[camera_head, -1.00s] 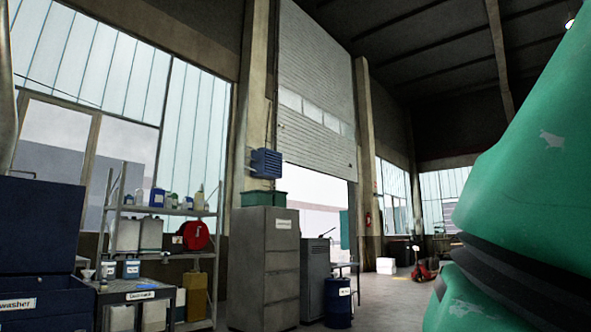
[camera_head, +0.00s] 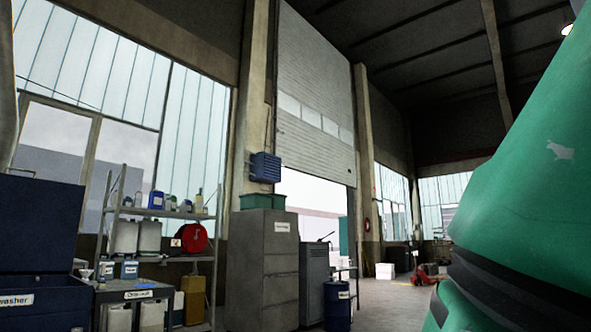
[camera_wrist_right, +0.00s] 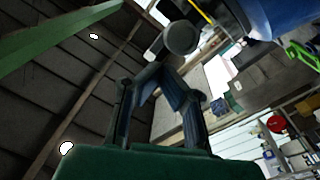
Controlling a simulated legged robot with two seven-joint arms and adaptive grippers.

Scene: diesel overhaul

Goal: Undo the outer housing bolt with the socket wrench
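My right gripper (camera_wrist_right: 163,85) shows in the right wrist view, its two dark fingers angled in toward each other. A grey rounded, cylinder-like part (camera_wrist_right: 180,38) lies just beyond the fingertips. I cannot tell whether it is the socket wrench or whether the fingers hold it. I cannot make out the outer housing bolt in either view. My left gripper is not in view, and the head view shows neither gripper. A large green, scuffed surface with black bands (camera_head: 545,165) fills the right side of the head view, very close; I cannot tell what it belongs to.
A dark blue washer cabinet (camera_head: 40,225) stands at the left. Behind it are a shelf rack (camera_head: 165,213) with canisters and a red reel (camera_head: 190,238). A grey cabinet (camera_head: 262,270) and blue drum (camera_head: 337,305) stand mid-view. Open floor (camera_head: 385,308) lies right of the drum.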

